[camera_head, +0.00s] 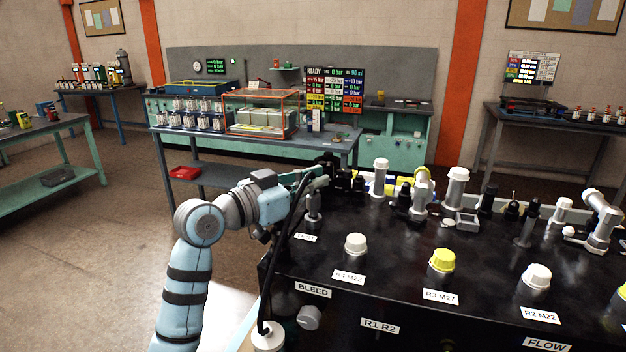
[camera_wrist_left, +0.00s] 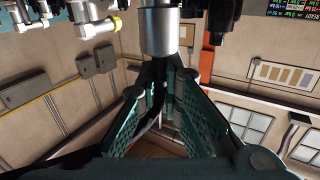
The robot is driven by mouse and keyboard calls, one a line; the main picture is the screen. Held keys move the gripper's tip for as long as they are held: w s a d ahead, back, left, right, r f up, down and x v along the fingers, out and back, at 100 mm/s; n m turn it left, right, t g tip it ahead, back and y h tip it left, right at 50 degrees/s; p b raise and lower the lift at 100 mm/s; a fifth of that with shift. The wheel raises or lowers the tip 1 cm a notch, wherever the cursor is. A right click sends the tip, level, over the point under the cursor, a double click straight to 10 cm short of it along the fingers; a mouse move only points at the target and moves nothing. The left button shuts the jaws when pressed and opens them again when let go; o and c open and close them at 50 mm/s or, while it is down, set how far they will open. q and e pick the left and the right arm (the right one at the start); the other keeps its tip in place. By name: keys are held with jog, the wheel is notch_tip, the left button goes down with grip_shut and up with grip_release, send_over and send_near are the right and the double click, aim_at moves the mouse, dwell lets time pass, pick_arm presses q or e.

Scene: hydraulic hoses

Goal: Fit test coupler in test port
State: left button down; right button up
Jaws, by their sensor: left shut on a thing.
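My left gripper (camera_head: 318,183) is at the back left corner of the black bench top, above a small label (camera_head: 306,238) too small to read. It is shut on a grey metal cylinder, which I take for the test coupler (camera_head: 313,205); the wrist view shows a bright metal cylinder (camera_wrist_left: 160,32) at the fingertips (camera_wrist_left: 165,72). A black hose (camera_head: 271,270) runs from near the gripper down to a white-topped fitting (camera_head: 268,338). The test port is not clearly distinguishable; I cannot tell whether the coupler touches or sits in it. My right gripper is not in view.
Capped ports stand on the black bench top (camera_head: 400,262): white (camera_head: 355,243), yellow (camera_head: 442,260) and white (camera_head: 537,276). Grey and black fittings (camera_head: 457,185) line its back edge. A grey knob (camera_head: 308,317) is on the front. Open floor lies left.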

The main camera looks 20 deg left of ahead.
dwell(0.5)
pick_arm(q)
jog(key=shift+f, duration=0.6)
dwell(0.3)
jog(key=c, duration=1.7)
grip_release()
jog(key=v, duration=1.2)
